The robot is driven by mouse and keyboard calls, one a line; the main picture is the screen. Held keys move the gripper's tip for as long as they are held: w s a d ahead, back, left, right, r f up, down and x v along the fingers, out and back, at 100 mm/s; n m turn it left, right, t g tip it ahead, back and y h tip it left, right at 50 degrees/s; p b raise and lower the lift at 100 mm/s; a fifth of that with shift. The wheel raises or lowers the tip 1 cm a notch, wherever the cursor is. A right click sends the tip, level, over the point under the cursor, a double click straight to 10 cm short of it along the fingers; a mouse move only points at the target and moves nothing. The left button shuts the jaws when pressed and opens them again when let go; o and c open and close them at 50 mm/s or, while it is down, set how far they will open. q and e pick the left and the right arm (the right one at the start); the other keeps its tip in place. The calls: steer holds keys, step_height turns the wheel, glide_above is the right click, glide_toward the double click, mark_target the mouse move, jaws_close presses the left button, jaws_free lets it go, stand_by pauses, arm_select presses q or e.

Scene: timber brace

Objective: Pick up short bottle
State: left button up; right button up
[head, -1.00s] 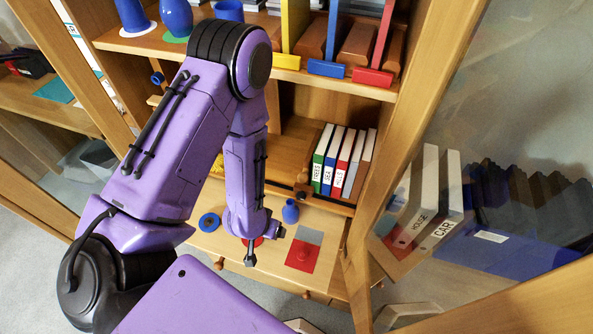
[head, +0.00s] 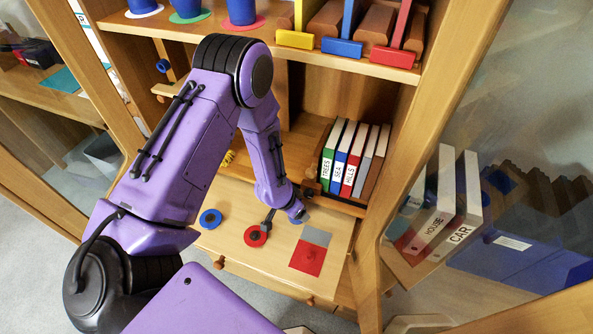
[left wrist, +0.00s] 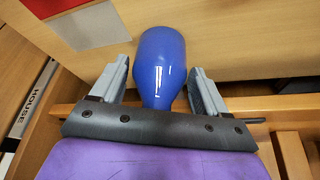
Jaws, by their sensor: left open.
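The short bottle is blue and glossy. In the left wrist view the bottle (left wrist: 161,62) lies between the two grey fingers of my left gripper (left wrist: 158,75), with its narrower neck toward the palm. The fingers are open, and a gap shows between each finger and the bottle. In the head view my left gripper (head: 285,219) is low over the wooden desk surface, and it and the arm hide most of the bottle. My right gripper is not in view.
A blue disc (head: 210,219) and a red disc (head: 255,236) lie on the desk (head: 232,255). A red and grey mat (head: 306,260) lies right of the gripper. Upright books (head: 349,170) stand on the shelf behind. Glass doors (head: 480,90) flank the cabinet.

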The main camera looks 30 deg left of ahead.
arm_select(q)
steer(key=c, duration=0.9)
steer(key=shift+c, duration=0.2)
steer(key=shift+r, duration=0.15)
